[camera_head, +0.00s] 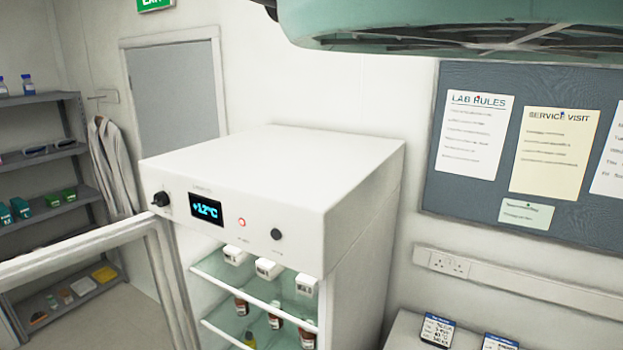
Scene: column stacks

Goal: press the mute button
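A white lab fridge (350,190) stands in the middle of the view. Its front panel carries a dark display (206,209) reading +12°C. Right of the display is a small red light (241,222), which looks lit. Farther right is a small round black button (277,234); the tiny label under it is too small to read, so I cannot confirm it is the mute button. A black knob (161,199) sits at the panel's left end. Nothing covers the panel.
The fridge door (78,241) stands open to the left. Boxes and bottles sit on the fridge shelves (240,292). A bench (403,333) with small cards is at lower right, below a notice board (484,207).

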